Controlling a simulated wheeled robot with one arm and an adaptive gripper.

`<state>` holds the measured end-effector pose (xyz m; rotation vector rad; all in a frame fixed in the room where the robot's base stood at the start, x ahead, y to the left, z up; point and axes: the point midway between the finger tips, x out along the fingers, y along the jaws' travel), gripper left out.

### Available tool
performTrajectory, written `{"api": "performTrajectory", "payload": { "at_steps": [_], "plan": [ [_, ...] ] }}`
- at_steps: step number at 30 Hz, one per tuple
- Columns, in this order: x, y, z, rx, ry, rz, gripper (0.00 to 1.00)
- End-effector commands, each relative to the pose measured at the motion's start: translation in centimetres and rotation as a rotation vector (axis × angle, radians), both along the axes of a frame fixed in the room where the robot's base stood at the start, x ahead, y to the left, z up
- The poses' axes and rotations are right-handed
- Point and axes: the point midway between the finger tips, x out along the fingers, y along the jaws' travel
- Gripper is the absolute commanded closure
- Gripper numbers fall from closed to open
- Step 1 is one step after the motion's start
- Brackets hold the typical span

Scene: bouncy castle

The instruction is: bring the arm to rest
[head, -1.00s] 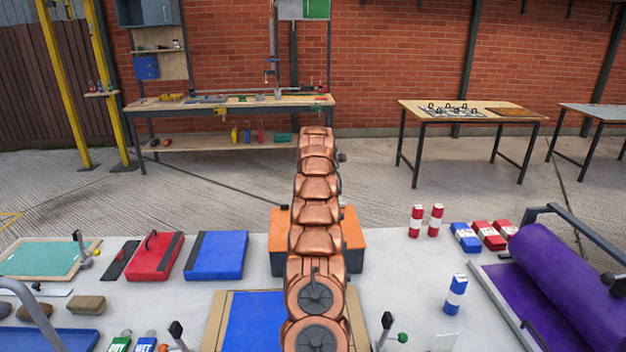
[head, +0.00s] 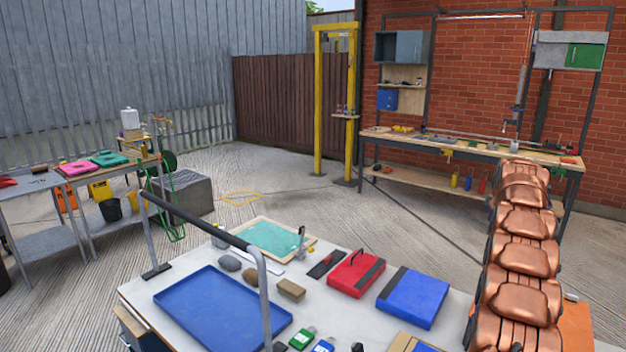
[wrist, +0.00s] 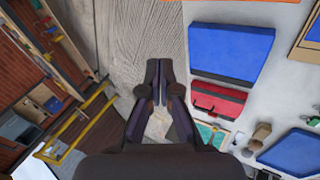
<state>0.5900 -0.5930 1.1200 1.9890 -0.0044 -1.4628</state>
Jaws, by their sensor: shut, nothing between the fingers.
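My copper-coloured arm (head: 522,250) rises at the right of the head view, in front of the workbench. My gripper (wrist: 158,92) shows in the wrist view with its dark fingers together and nothing between them. It hangs over the concrete floor beside the white table. In the head view the gripper itself cannot be made out.
The white table (head: 345,325) holds a blue tray (head: 220,305), a red case (head: 356,274), a blue case (head: 413,298) and a teal board (head: 275,238). A black-topped rail (head: 205,225) stands along its left side. A workbench (head: 470,150) stands behind. Open floor lies between.

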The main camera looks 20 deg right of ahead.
Motion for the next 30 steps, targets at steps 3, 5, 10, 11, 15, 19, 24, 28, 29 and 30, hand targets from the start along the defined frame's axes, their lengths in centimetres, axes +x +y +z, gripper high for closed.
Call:
{"api": "performTrajectory", "payload": {
  "at_steps": [3,5,10,11,15,19,24,28,29,30],
  "plan": [
    [1.1,4.8,1.0,0.056,0.002,-0.010,1.00],
    [1.5,7.0,1.4,0.083,0.003,-0.019,1.00],
    [1.7,13.6,2.2,0.160,0.017,-0.046,1.00],
    [1.7,14.8,2.4,0.171,0.020,-0.051,1.00],
    [1.1,20.1,2.8,0.228,0.038,-0.076,1.00],
    [-0.1,25.1,3.1,0.276,0.060,-0.102,1.00],
    [-2.4,31.3,3.2,0.333,0.096,-0.138,1.00],
    [-4.8,35.8,3.1,0.370,0.127,-0.168,1.00],
    [-5.3,36.8,3.2,0.377,0.131,-0.175,1.00],
    [-6.2,38.1,3.1,0.387,0.141,-0.185,1.00]
  ]
}}
